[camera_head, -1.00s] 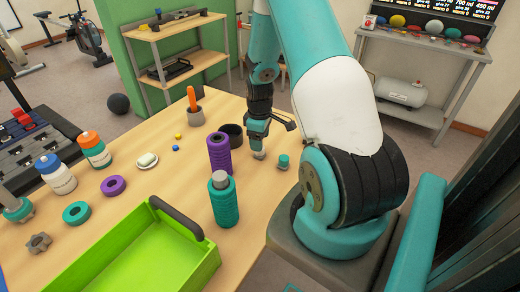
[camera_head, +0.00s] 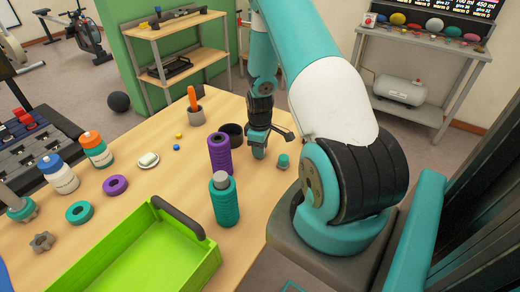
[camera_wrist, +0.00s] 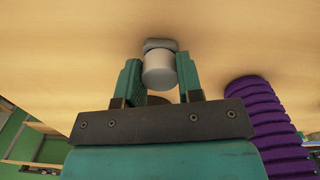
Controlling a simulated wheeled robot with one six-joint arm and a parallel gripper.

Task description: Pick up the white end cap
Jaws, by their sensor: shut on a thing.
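The white end cap (camera_wrist: 159,72) shows in the wrist view as a short pale cylinder between the two teal fingers of my gripper (camera_wrist: 160,82). The fingers are shut on its sides. A grey rounded piece (camera_wrist: 160,44) shows just beyond it; I cannot tell whether it is part of the cap. In the head view my gripper (camera_head: 259,152) points down close to the table, right of the purple ribbed cylinder (camera_head: 219,155). The cap is mostly hidden by the fingers there.
A small teal knob (camera_head: 283,161) stands close right of my gripper. A dark cup (camera_head: 232,134) is behind left, and a teal ribbed bottle (camera_head: 224,202) in front left. A green tray (camera_head: 205,262) lies at the front. The purple cylinder also shows in the wrist view (camera_wrist: 268,125).

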